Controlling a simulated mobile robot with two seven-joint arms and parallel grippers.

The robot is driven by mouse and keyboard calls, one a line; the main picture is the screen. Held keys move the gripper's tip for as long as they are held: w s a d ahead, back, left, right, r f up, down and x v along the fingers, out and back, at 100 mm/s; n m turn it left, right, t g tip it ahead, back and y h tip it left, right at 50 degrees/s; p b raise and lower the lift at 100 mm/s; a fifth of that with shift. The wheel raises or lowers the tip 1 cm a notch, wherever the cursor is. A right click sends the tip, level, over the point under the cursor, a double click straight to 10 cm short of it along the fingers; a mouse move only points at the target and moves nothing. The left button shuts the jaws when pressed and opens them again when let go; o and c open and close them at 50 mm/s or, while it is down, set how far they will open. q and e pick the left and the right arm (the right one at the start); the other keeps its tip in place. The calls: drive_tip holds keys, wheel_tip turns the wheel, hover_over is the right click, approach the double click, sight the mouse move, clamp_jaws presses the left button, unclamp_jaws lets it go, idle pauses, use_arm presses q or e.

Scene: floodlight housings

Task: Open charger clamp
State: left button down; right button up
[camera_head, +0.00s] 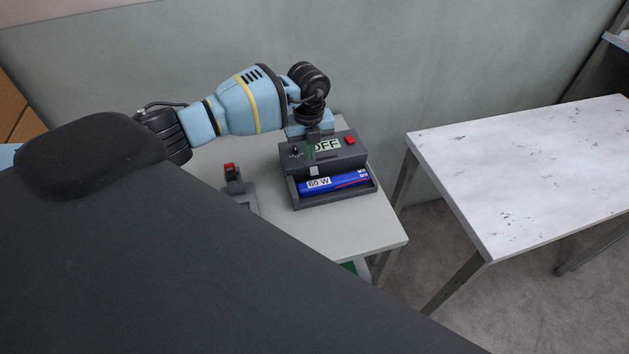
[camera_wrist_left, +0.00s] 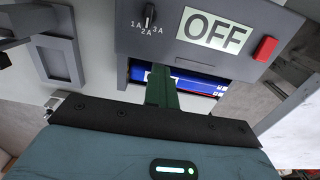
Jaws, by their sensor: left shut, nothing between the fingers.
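The charger (camera_head: 330,160) is a dark grey box on the small table, with an OFF display, a dial and a red button. A blue battery marked 60 W (camera_head: 335,183) lies in its front tray. A small light grey piece (camera_head: 314,171), perhaps the clamp, stands at the box's front face above the battery; I cannot tell its state. My left gripper (camera_head: 312,150) is over the charger, pointing down, its green fingers shut and empty. In the left wrist view the fingers (camera_wrist_left: 165,88) overlap the charger's front edge and the battery (camera_wrist_left: 200,84). My right gripper is not in view.
A small grey device with a red top (camera_head: 232,178) stands left of the charger on the light table (camera_head: 350,232). A scuffed white table (camera_head: 540,170) is at the right, across a gap. The wall is close behind the charger.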

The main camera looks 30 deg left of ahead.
use_arm(q)
drive_tip(key=shift+w+a, duration=0.3)
idle(0.5)
drive_tip(key=c, duration=1.6)
unclamp_jaws()
